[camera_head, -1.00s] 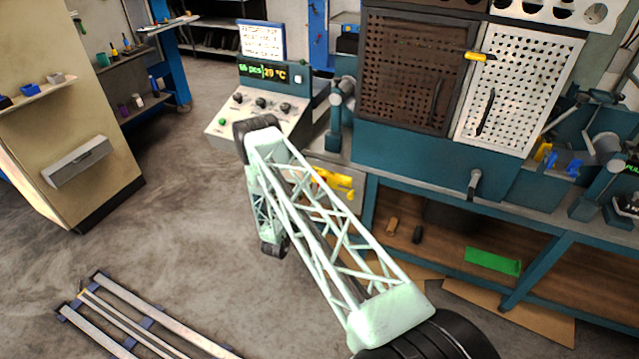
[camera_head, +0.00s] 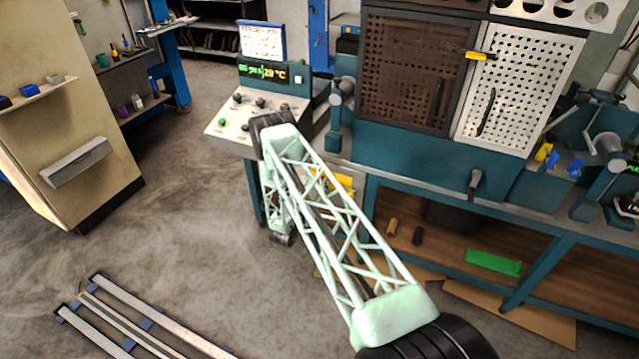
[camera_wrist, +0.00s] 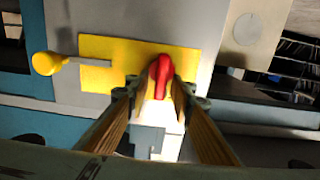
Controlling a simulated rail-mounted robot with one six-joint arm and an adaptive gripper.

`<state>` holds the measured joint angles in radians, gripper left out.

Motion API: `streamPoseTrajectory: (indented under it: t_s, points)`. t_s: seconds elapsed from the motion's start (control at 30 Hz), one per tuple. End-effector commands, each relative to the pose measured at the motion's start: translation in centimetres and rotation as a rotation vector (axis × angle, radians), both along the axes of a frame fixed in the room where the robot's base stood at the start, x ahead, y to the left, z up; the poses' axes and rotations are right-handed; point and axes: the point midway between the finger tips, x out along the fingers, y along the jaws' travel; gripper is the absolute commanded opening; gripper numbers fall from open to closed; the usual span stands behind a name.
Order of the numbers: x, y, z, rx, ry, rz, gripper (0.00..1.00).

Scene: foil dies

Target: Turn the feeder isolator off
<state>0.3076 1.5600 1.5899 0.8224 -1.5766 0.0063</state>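In the wrist view, a red handle (camera_wrist: 161,73) stands on a yellow plate (camera_wrist: 100,76), its long side running roughly up and down the picture. My gripper (camera_wrist: 160,92) is open in front of it, with one finger on each side of the red handle. I cannot tell whether either finger touches it. A yellow ball-ended lever (camera_wrist: 47,63) sticks out at the left of the plate. In the head view, part of the yellow plate (camera_head: 342,181) shows behind my arm, which hides the gripper and the red handle.
A control panel (camera_head: 238,125) with knobs and a lit display stands left of the bench. The bench (camera_head: 440,160) carries a cabinet with dark and white perforated doors (camera_head: 515,90). A green bin (camera_head: 493,262) lies on the lower shelf. Metal rails (camera_head: 150,315) lie on the floor, with open floor around them.

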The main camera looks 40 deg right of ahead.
Motion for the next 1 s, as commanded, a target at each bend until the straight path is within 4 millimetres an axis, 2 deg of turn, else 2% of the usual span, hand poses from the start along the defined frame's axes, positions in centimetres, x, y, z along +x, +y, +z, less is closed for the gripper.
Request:
streamPoseTrajectory:
  t_s: [0.03,0.23,0.67,1.0]
  points:
    - [0.00,0.01,-0.01,0.000,0.000,0.000,0.16]
    - [-0.02,0.01,-0.01,0.000,0.000,0.000,0.00]
    - [0.06,0.05,-0.07,-0.018,0.039,0.000,0.00]
    - [0.38,0.19,-0.24,-0.089,0.189,0.000,0.00]
